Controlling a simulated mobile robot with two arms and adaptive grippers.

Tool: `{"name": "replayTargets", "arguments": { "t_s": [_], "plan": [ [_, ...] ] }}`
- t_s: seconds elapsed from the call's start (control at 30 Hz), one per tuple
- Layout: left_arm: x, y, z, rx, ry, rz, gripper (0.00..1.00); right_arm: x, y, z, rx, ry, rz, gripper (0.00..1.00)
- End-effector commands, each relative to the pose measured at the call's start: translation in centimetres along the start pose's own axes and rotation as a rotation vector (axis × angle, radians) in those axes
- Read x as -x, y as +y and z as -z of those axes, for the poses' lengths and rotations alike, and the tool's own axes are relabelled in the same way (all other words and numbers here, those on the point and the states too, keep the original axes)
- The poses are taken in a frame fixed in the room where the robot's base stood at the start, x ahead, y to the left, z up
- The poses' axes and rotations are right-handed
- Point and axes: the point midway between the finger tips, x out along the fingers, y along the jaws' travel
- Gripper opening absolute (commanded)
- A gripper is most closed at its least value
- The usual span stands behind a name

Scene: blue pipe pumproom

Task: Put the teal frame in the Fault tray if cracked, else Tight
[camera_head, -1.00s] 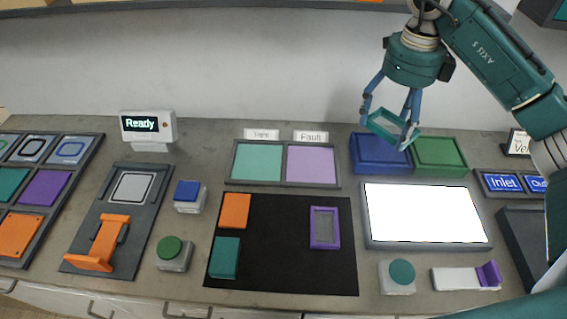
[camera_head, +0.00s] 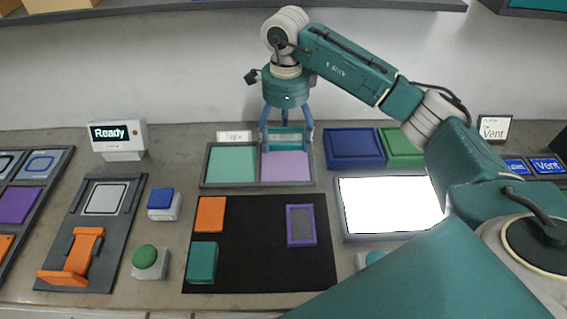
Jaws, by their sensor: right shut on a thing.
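The teal frame (camera_head: 285,139) is held in my right gripper (camera_head: 286,143), shut on it, above the back part of the Fault tray. The Fault tray (camera_head: 286,168) has a lilac floor, and its label is hidden behind the gripper. The Tight tray (camera_head: 232,164) has a mint floor and sits directly to its left, with its label (camera_head: 235,137) behind it. Both trays look empty. I cannot make out a crack in the frame at this size. My left gripper is not in view.
A black mat (camera_head: 262,250) in front holds an orange block (camera_head: 210,214), a teal block (camera_head: 202,262) and a purple frame (camera_head: 301,226). A blue bin (camera_head: 353,148) and a green bin (camera_head: 401,147) stand right of the trays. A lit white panel (camera_head: 388,205) lies before them.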

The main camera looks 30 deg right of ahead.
Motion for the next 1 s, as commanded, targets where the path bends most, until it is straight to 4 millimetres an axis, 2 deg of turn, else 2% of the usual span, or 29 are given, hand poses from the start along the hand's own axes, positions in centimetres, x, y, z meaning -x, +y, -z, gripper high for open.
{"name": "replayTargets", "arguments": {
  "t_s": [0.1,0.3,0.47,0.7,1.0],
  "plan": [
    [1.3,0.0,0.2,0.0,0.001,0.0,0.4,-3.0,0.2,0.1,-0.001,0.004,-0.006,0.48],
    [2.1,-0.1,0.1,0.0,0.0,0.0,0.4,-6.8,0.1,0.0,0.0,0.0,-0.002,0.48],
    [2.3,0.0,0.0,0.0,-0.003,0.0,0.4,-8.1,0.0,0.0,-0.002,0.001,-0.001,0.48],
    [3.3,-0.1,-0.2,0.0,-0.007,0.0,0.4,-11.4,0.1,0.0,-0.001,0.0,-0.002,0.48],
    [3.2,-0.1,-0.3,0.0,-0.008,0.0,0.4,-12.0,0.0,0.0,0.0,0.0,0.001,0.48]
  ]
}}
